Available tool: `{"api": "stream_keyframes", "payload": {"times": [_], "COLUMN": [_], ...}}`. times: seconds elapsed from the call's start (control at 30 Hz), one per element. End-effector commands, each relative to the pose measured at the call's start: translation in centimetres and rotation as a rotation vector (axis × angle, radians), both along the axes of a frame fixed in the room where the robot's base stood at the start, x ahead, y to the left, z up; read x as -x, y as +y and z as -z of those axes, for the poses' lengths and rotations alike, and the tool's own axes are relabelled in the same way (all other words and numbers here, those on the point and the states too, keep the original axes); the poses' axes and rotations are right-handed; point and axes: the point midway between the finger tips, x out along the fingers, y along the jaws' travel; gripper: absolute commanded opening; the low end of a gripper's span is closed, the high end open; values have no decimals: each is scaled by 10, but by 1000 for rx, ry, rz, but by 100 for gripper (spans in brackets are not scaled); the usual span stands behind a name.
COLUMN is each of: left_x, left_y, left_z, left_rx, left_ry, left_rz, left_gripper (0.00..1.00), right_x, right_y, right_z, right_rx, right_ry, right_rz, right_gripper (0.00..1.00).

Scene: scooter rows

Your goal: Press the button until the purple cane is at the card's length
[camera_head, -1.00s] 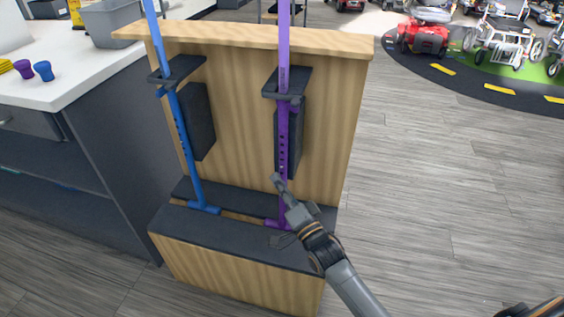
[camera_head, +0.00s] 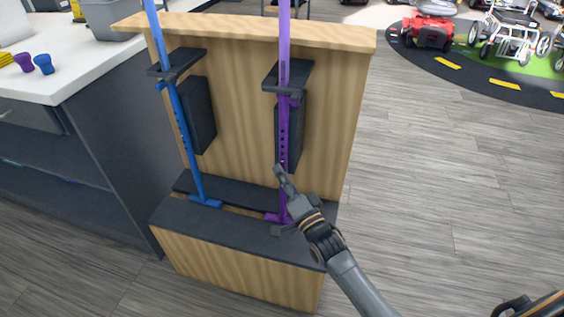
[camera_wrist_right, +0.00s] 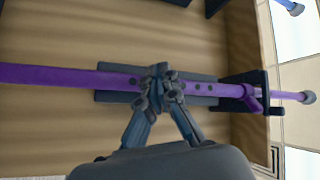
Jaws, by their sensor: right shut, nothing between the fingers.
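The purple cane (camera_head: 284,110) stands upright in a dark holder on the right half of a wooden stand. A row of dark holes runs down its shaft, and its top is out of the head view. My right gripper (camera_head: 279,170) is shut and empty, its tips at the lower part of the cane's hole row. In the wrist view the purple cane (camera_wrist_right: 60,77) runs sideways behind the shut fingers (camera_wrist_right: 160,80), which cover part of it. Whether the tips touch it I cannot tell. I make out no card for certain. My left gripper is not in view.
A blue cane (camera_head: 180,110) stands in the left holder of the wooden stand (camera_head: 240,125). A white counter (camera_head: 80,65) with small cups is at the left. Open grey floor (camera_head: 440,180) lies to the right, with scooters beyond.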

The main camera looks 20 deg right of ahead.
Motion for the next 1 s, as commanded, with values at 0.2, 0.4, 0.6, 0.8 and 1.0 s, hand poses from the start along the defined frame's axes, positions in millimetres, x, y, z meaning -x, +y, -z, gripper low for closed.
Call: {"api": "stream_keyframes", "payload": {"times": [0.2,0.4,0.6,0.8,1.0], "left_x": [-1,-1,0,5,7], "left_y": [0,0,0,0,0], "left_z": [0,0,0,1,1], "left_rx": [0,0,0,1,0], "left_ry": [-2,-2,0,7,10], "left_rz": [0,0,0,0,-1], "left_gripper": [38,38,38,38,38], "right_x": [0,0,0,-6,-7], "right_y": [0,0,0,-4,-5], "right_z": [0,0,0,0,0], "right_rx": [0,0,0,1,0], "right_ry": [0,0,0,-1,0], "right_rz": [0,0,0,0,0], "right_gripper": [0,0,0,0,0]}}
